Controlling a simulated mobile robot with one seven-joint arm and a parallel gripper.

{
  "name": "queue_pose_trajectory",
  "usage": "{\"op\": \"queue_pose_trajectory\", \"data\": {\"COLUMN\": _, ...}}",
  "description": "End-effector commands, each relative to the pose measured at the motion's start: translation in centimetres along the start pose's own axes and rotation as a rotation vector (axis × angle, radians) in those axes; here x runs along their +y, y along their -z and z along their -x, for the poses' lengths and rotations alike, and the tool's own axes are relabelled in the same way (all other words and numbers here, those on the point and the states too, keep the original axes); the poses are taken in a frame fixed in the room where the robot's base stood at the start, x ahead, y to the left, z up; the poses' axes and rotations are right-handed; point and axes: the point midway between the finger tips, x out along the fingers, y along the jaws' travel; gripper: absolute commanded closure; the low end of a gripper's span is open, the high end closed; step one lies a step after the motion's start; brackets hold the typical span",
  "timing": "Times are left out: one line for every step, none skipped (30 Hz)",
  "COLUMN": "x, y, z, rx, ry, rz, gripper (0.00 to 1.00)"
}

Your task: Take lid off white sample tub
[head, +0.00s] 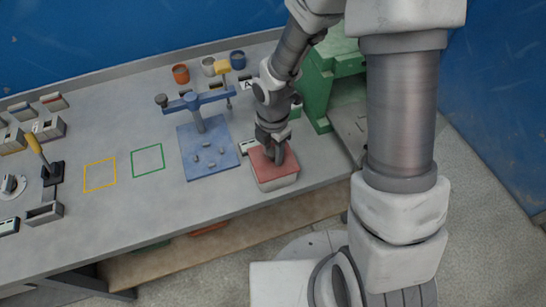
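The white sample tub (279,184) stands near the front edge of the grey bench, at the right end. A red lid (264,168) lies on top of it and covers its opening. My gripper (276,161) points down at the middle of the lid, at or just above its surface. The fingers are dark and small here, and the wrist hides part of the lid. I cannot tell whether they are open or closed on anything.
Left of the tub is a blue plate (205,164) with a blue post and crossbar and small grey pieces. A green machine (318,88) is at right. Yellow and green outlined squares (147,159) on the bench are empty.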

Motion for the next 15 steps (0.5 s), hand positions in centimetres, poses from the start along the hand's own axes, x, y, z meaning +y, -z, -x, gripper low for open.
{"op": "queue_pose_trajectory", "data": {"x": 0.02, "y": 0.00, "z": 0.01, "rx": 0.000, "ry": -0.001, "rz": 0.000, "gripper": 0.71}}
{"op": "queue_pose_trajectory", "data": {"x": 0.02, "y": 0.00, "z": 0.02, "rx": 0.000, "ry": -0.001, "rz": 0.000, "gripper": 0.76}}
{"op": "queue_pose_trajectory", "data": {"x": 0.02, "y": -0.01, "z": 0.02, "rx": 0.000, "ry": -0.001, "rz": 0.000, "gripper": 0.83}}
{"op": "queue_pose_trajectory", "data": {"x": 0.02, "y": -0.01, "z": 0.02, "rx": 0.000, "ry": -0.001, "rz": 0.000, "gripper": 0.89}}
{"op": "queue_pose_trajectory", "data": {"x": 0.02, "y": -0.01, "z": 0.02, "rx": 0.000, "ry": -0.001, "rz": 0.000, "gripper": 0.94}}
{"op": "queue_pose_trajectory", "data": {"x": 0.02, "y": -0.01, "z": 0.02, "rx": 0.000, "ry": -0.001, "rz": 0.000, "gripper": 1.00}}
{"op": "queue_pose_trajectory", "data": {"x": 0.03, "y": -0.01, "z": 0.03, "rx": 0.000, "ry": -0.001, "rz": 0.000, "gripper": 1.00}}
{"op": "queue_pose_trajectory", "data": {"x": 0.03, "y": -0.01, "z": 0.03, "rx": 0.000, "ry": -0.001, "rz": 0.000, "gripper": 1.00}}
{"op": "queue_pose_trajectory", "data": {"x": 0.03, "y": -0.01, "z": 0.03, "rx": 0.000, "ry": -0.001, "rz": 0.000, "gripper": 1.00}}
{"op": "queue_pose_trajectory", "data": {"x": 0.04, "y": -0.01, "z": 0.04, "rx": 0.000, "ry": -0.001, "rz": 0.000, "gripper": 1.00}}
{"op": "queue_pose_trajectory", "data": {"x": 0.04, "y": -0.01, "z": 0.04, "rx": 0.000, "ry": -0.001, "rz": 0.000, "gripper": 1.00}}
{"op": "queue_pose_trajectory", "data": {"x": 0.04, "y": -0.01, "z": 0.04, "rx": 0.000, "ry": -0.001, "rz": 0.000, "gripper": 1.00}}
{"op": "queue_pose_trajectory", "data": {"x": 0.04, "y": -0.01, "z": 0.04, "rx": 0.000, "ry": -0.001, "rz": 0.000, "gripper": 1.00}}
{"op": "queue_pose_trajectory", "data": {"x": 0.04, "y": -0.01, "z": 0.04, "rx": 0.000, "ry": -0.001, "rz": 0.000, "gripper": 1.00}}
{"op": "queue_pose_trajectory", "data": {"x": 0.04, "y": -0.02, "z": 0.08, "rx": 0.000, "ry": -0.001, "rz": 0.000, "gripper": 1.00}}
